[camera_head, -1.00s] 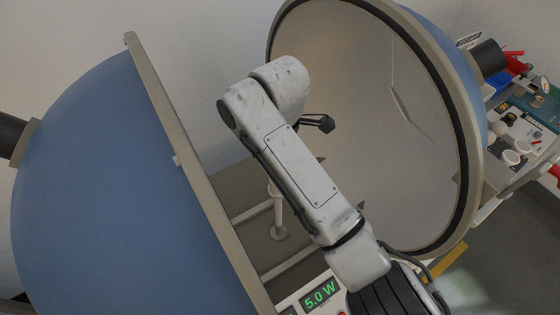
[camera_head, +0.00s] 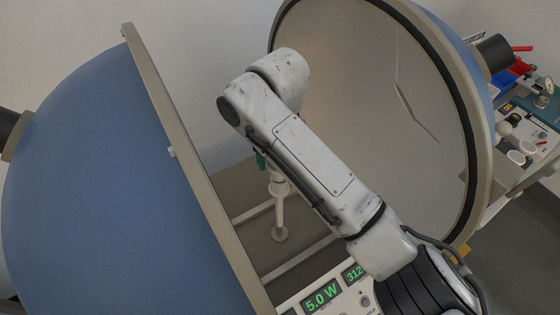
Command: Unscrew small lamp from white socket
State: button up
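A white upright post (camera_head: 279,215) stands between the two halves of a large opened sphere. Its wider white top (camera_head: 279,188) looks like the socket, partly covered by my arm. A small teal piece (camera_head: 261,160) shows just above it at the arm's left edge; I cannot tell what it is. I cannot make out the small lamp. My gripper is hidden behind my arm, so its hold and distance from the socket do not show.
The blue left half-sphere (camera_head: 95,190) and the pale-lined right half-sphere (camera_head: 370,110) flank the post. A panel (camera_head: 340,307) with green readouts, one showing 5.0 W, is in front. A cluttered bench (camera_head: 535,115) stands at the far right.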

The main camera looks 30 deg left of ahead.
jog(key=n+b, duration=0.1)
jog(key=n, duration=0.4)
jog(key=shift+f+n+b, duration=0.15)
jog(key=shift+n+b, duration=0.25)
jog(key=n, duration=0.1)
jog(key=n+b, duration=0.1)
jog(key=n, duration=0.1)
jog(key=shift+s+a+r, duration=0.1)
jog(key=shift+a+r, duration=0.05)
jog(key=shift+r, duration=0.05)
jog(key=o, duration=0.9)
jog(key=shift+o, duration=0.2)
